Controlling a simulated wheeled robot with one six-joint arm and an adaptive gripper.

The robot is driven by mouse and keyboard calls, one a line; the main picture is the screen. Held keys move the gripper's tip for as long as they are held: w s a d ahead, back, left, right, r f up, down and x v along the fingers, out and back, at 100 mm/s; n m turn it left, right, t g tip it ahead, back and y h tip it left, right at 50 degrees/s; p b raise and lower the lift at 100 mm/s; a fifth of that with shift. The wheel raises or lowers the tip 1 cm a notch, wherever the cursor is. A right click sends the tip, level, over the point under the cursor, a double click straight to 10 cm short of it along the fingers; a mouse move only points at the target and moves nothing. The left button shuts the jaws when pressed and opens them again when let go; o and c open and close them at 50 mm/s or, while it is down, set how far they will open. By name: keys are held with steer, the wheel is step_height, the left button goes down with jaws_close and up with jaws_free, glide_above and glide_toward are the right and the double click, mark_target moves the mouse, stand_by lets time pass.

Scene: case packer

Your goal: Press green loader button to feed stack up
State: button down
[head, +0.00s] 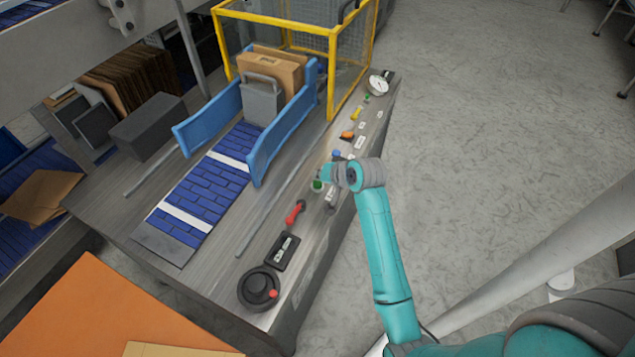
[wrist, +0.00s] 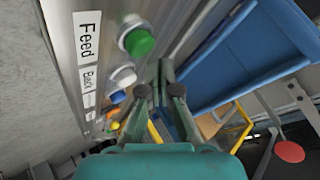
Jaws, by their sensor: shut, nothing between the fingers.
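The green button (wrist: 138,40) sits in a pale collar on the grey panel, beside the "Feed" label (wrist: 88,38). It also shows in the head view (head: 317,185), just at the end of my arm. My gripper (wrist: 160,78) is shut and empty. In the wrist view its fingertips are below and right of the green button, with a gap in the picture. In the head view my gripper (head: 326,172) is right by the button, partly hidden by my wrist. Contact cannot be told from the head view.
A white button (wrist: 124,76) and a blue button (wrist: 118,97) follow along the panel. A red handle (head: 295,213) and a black round control (head: 258,288) lie nearer. Blue guide rails (head: 283,135) flank the conveyor, and a yellow cage (head: 333,60) stands behind.

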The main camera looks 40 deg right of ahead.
mark_target(319, 184)
steer(key=shift+f, duration=0.15)
steer(key=shift+f, duration=0.3)
steer(key=shift+f, duration=0.5)
stand_by(1.1)
steer(key=shift+r, duration=0.95)
steer(key=shift+r, duration=0.1)
steer(key=shift+r, duration=2.4)
